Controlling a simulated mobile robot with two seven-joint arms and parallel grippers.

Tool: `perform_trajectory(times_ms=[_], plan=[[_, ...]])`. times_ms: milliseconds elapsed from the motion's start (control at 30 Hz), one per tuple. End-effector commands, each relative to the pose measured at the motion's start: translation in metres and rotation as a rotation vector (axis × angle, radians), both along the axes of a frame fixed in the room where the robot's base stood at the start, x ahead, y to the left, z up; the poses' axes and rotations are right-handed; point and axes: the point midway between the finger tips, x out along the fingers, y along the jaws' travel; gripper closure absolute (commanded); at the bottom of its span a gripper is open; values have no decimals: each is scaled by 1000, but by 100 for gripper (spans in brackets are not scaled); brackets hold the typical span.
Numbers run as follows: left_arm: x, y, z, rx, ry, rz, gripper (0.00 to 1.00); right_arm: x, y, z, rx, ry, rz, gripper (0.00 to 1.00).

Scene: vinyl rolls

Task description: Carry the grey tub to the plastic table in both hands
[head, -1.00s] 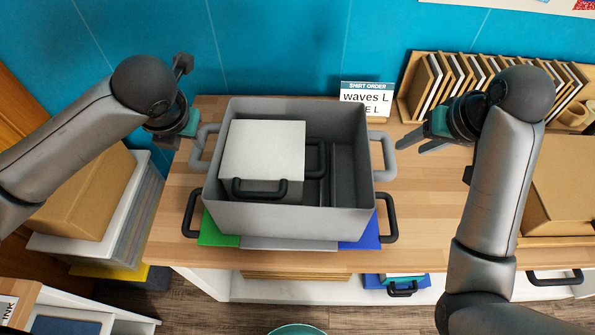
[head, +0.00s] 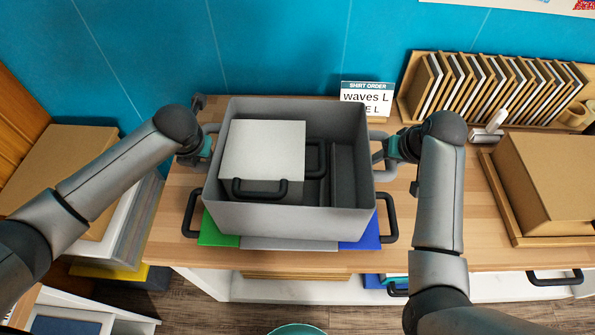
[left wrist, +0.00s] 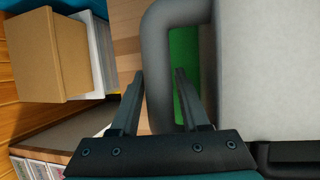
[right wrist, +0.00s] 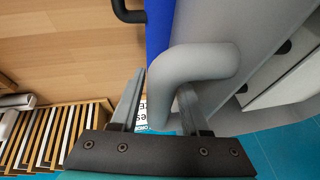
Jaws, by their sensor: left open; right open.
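The grey tub (head: 290,222) stands on the wooden counter. Inside it sits a white block with black handles (head: 262,150), at its left side. My left gripper (head: 208,145) is open at the tub's left handle; in the left wrist view the fingers (left wrist: 160,85) stand either side of the grey handle bar (left wrist: 160,50). My right gripper (head: 382,150) is open at the tub's right handle; in the right wrist view the fingers (right wrist: 163,88) stand either side of the grey handle bar (right wrist: 200,62). I cannot make out the plastic table.
Green (head: 218,230) and blue (head: 358,232) pieces lie under the tub, with black handles (head: 391,218) sticking out beside it. A sign (head: 366,98) stands behind. A rack of boards (head: 500,85) and a cardboard box (head: 550,185) are on the right.

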Motion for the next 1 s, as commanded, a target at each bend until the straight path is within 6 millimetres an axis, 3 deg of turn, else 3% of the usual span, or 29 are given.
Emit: perform_trajectory(times_ms=[367, 767, 1000], plan=[[1, 0, -2, 0, 0, -1, 55, 1, 0, -2, 0, -1, 0, 55], [1, 0, -2, 0, 0, 0, 100, 1, 0, -2, 0, -1, 0, 100], [1, 0, -2, 0, 0, 0, 100, 1, 0, -2, 0, -1, 0, 100]])
